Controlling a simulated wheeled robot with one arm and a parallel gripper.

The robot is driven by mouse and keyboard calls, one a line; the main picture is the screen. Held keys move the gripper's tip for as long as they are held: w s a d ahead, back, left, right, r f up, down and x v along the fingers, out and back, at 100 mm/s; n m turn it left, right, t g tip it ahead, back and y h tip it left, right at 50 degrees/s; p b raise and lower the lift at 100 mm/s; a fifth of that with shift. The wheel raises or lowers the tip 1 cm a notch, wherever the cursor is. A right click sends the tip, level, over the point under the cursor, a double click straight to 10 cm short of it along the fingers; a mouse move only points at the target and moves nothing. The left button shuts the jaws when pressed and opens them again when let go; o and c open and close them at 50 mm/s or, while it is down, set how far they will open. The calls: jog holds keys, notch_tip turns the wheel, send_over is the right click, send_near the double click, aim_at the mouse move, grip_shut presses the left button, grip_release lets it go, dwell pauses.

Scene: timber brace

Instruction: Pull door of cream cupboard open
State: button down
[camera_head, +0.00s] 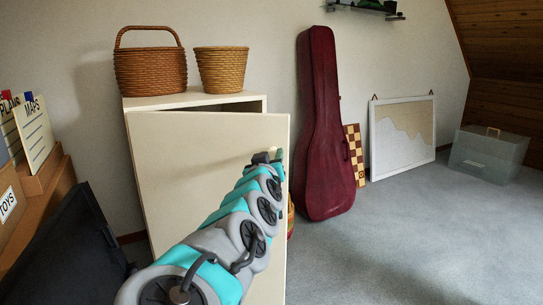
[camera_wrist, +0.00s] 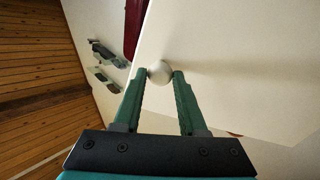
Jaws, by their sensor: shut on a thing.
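The cream cupboard (camera_head: 240,106) stands against the wall in the head view. Its cream door (camera_head: 170,165) is partly open, swung outward, with a gap at the top between door and cupboard body. In the wrist view the door's pale face (camera_wrist: 235,60) fills the right side. A round pale knob (camera_wrist: 159,72) sits on the door. My gripper (camera_wrist: 160,76) has its two green fingers shut on the knob, one on each side. In the head view my gripper (camera_head: 276,158) is at the door's right edge, and the knob is hidden there.
A handled basket (camera_head: 150,70) and a smaller basket (camera_head: 221,70) stand on the cupboard. A dark red instrument case (camera_head: 322,130) leans just right of the door. Grey carpet (camera_head: 420,240) is clear at right.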

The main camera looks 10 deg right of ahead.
jog(key=shift+s+a+h, duration=0.3)
jog(key=shift+s+a, duration=0.05)
jog(key=shift+s, duration=0.35)
jog(key=shift+c, duration=2.3)
grip_release()
jog(key=shift+w, duration=0.15)
